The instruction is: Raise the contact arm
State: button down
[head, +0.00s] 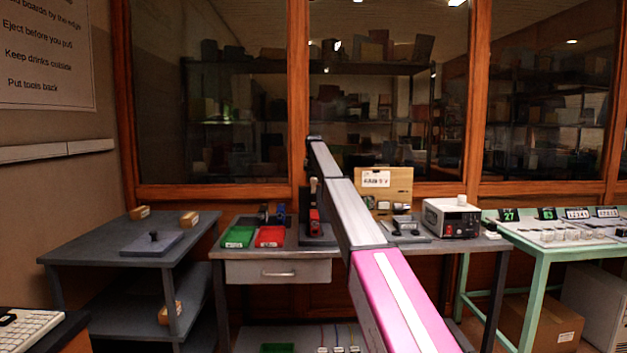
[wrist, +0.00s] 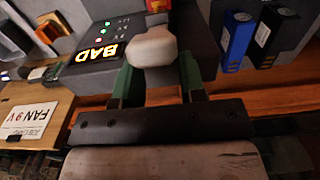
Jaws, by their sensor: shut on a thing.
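A pale, rounded knob (wrist: 152,46), which appears to be the contact arm's handle, sits between the green fingers of my gripper (wrist: 156,68) in the wrist view. The fingers are shut on it. In the head view a dark upright fixture (head: 318,233) with a red part (head: 314,219) stands on the grey bench, below the end of my arm. My arm hides part of it. The contact arm's own shape and angle are hard to make out. A lit sign reading BAD (wrist: 97,54) shows beside the knob in the wrist view.
A green tray (head: 238,237) and a red tray (head: 271,236) lie left of the fixture. A FAN 9 V board (head: 398,184) and a grey instrument box (head: 450,218) stand to the right. Wood-framed glass closes the back.

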jog(key=shift+w+f, duration=0.1)
jog(key=shift+f, duration=0.15)
jog(key=c, duration=0.7)
grip_release()
jog(key=shift+r, duration=0.2)
notch_tip(320, 180, up, 10)
jog(key=shift+r, duration=0.25)
